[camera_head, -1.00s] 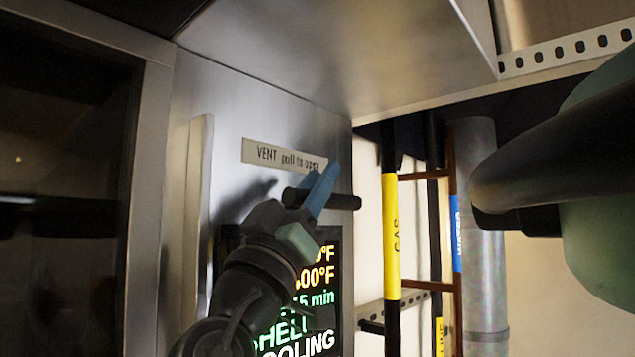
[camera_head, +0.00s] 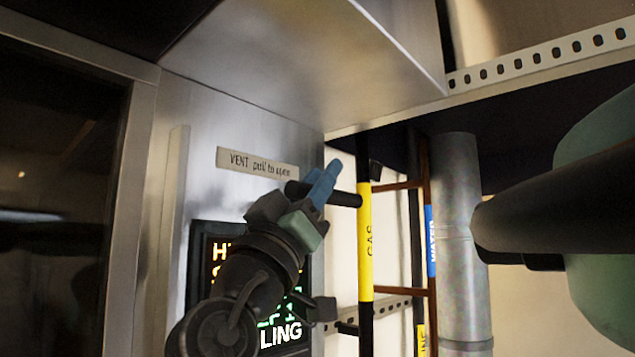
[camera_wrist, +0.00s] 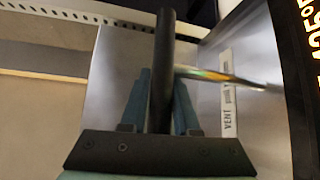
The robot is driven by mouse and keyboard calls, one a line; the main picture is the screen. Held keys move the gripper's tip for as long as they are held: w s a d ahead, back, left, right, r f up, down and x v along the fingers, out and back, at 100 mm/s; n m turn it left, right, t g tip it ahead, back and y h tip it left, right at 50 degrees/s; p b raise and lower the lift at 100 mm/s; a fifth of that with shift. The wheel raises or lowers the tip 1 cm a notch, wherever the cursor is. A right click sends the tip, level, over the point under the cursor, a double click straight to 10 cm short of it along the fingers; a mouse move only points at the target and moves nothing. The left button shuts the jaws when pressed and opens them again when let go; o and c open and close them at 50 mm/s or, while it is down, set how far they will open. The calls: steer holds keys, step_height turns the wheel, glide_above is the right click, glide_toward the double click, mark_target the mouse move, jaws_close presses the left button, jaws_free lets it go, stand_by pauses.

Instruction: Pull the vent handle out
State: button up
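The vent handle (camera_head: 345,199) is a dark round bar in front of the steel panel, below the label "VENT pull to open" (camera_head: 257,162). In the wrist view the bar (camera_wrist: 163,45) runs up between my two blue fingers, and a shiny rod (camera_wrist: 225,78) joins it to the panel. A length of the rod shows, so the handle stands off the panel. My gripper (camera_head: 322,182) is shut on the bar, with a finger on each side; it also shows in the wrist view (camera_wrist: 161,95). The bar's lower part is hidden by the gripper.
A lit display (camera_head: 250,280) sits below the handle, partly behind my arm. A steel hood (camera_head: 310,60) overhangs above. To the right are a yellow gas pipe (camera_head: 365,240), a blue-banded water pipe (camera_head: 431,240) and a thick grey pipe (camera_head: 458,230).

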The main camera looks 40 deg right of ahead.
steer(key=o, duration=0.4)
steer(key=shift+s+d+r, duration=0.1)
steer(key=shift+s+d, duration=0.1)
steer(key=shift+s, duration=0.1)
steer(key=shift+w+a, duration=0.1)
steer(key=shift+w+a, duration=0.1)
steer(key=shift+a+f, duration=0.1)
steer(key=shift+f, duration=0.1)
steer(key=b+v, duration=0.7)
steer(key=v, duration=0.5)
steer(key=shift+a+b, duration=0.2)
steer(key=shift+b, duration=0.2)
steer(key=shift+f, duration=0.15)
